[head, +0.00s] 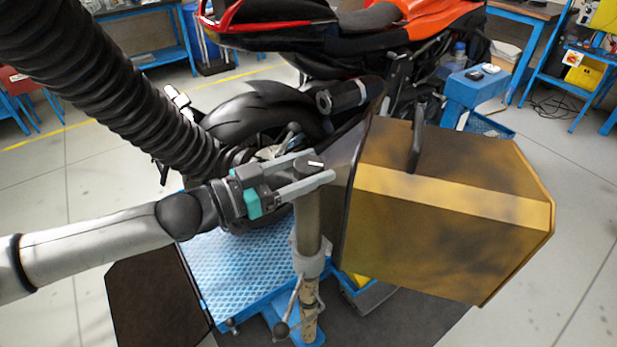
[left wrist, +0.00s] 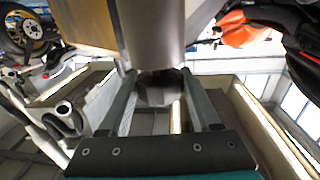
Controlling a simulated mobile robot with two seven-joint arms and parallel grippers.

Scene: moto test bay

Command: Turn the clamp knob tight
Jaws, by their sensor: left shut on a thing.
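The clamp knob (head: 315,163) is a dark round cap with a white mark, at the top of an upright grey post (head: 307,222) in the head view. My left gripper (head: 308,177) reaches in from the left, its two fingers on either side of the knob and shut on it. In the left wrist view a dark rounded piece, which looks like the knob (left wrist: 160,90), sits between the fingertips of the left gripper (left wrist: 160,100). The fingers partly hide the knob's sides. My right gripper is in neither view.
A large yellow-brown box-like hood (head: 455,245) stands just right of the post. A black corrugated hose (head: 105,75) crosses the upper left. The motorcycle (head: 345,25) is behind, above a blue platform (head: 245,275). A ball-ended lever (head: 282,328) sits low on the post.

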